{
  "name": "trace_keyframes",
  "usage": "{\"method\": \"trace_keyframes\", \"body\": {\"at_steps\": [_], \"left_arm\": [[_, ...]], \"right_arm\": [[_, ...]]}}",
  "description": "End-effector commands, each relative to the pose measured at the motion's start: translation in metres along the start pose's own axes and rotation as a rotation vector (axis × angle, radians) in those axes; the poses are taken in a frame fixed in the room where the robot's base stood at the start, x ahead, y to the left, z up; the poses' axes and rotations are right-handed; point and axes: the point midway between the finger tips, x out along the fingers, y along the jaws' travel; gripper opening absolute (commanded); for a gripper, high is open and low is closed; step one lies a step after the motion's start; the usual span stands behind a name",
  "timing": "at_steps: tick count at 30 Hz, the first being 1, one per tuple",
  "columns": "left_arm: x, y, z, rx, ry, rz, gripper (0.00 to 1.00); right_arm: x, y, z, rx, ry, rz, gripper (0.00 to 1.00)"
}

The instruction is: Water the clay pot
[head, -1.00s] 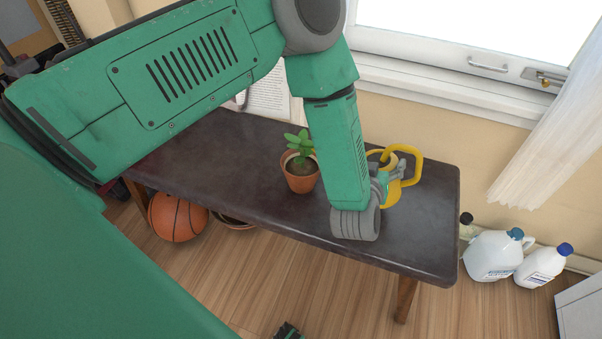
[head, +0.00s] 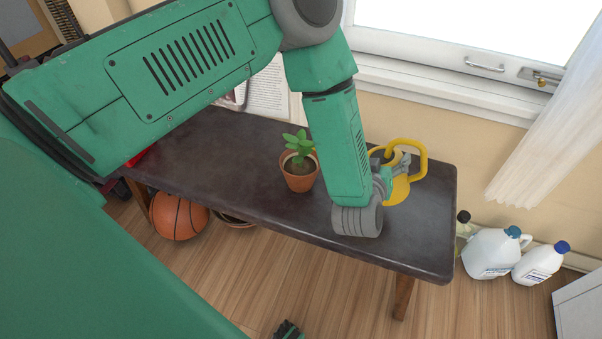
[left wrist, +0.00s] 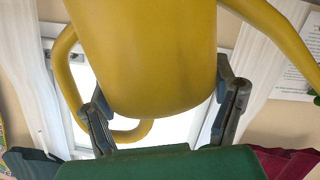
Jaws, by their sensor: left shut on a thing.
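The clay pot (head: 299,181) is small and terracotta, with a green leafy plant (head: 298,145) in it. It stands upright on the dark bench. My left gripper (head: 390,180) is right of the pot, shut on the yellow watering can (head: 398,190). In the left wrist view, the can's body (left wrist: 150,60) sits between the two fingers, with its looped handle at left and a yellow tube running off to the upper right. My forearm hides part of the can in the head view. I cannot tell whether the can touches the bench.
The dark bench (head: 215,165) has clear room left of the pot. A basketball (head: 178,216) is on the floor at left. White jugs (head: 490,254) stand right of the bench, below the window and curtain (head: 555,130).

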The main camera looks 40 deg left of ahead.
Motion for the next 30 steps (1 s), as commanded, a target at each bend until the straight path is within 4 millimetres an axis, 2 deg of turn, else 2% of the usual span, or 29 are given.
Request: {"method": "trace_keyframes", "body": {"at_steps": [18, 30], "left_arm": [[0.000, 0.000, -0.004, -0.004, 0.006, 0.004, 0.40], [-0.004, 0.005, -0.019, -0.091, 0.005, 0.029, 0.40]], "right_arm": [[-0.005, 0.000, 0.000, 0.000, 0.000, 0.000, 0.40], [-0.017, 0.000, -0.001, 0.000, 0.000, 0.000, 0.40]]}}
